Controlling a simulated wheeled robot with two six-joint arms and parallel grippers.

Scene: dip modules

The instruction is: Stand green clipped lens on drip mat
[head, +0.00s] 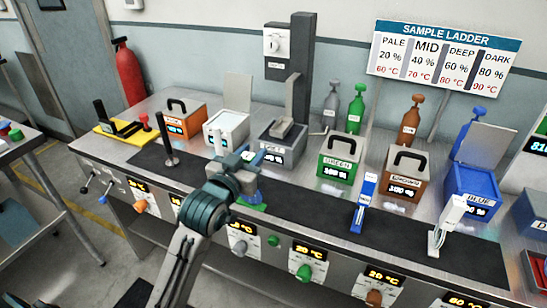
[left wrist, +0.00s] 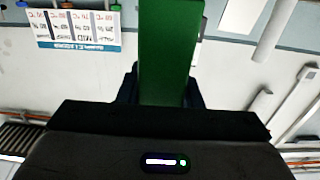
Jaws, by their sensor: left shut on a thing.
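My left gripper (head: 246,178) is over the dark drip mat (head: 310,212), left of its middle, and is shut on the green clipped lens. In the left wrist view the lens (left wrist: 165,50) is a flat green slab rising out of frame between the dark jaws. In the head view only a small green part (head: 253,207) shows below the gripper, by a blue piece. The gripper hides most of it, and I cannot tell whether it touches the mat. My right gripper is not in view.
A blue clipped piece (head: 363,204) and a white one (head: 447,224) stand on the mat to the right. A dark post (head: 168,140) stands at its left. Behind are the grey (head: 280,145), green (head: 340,160), brown (head: 402,175) and blue (head: 472,192) modules.

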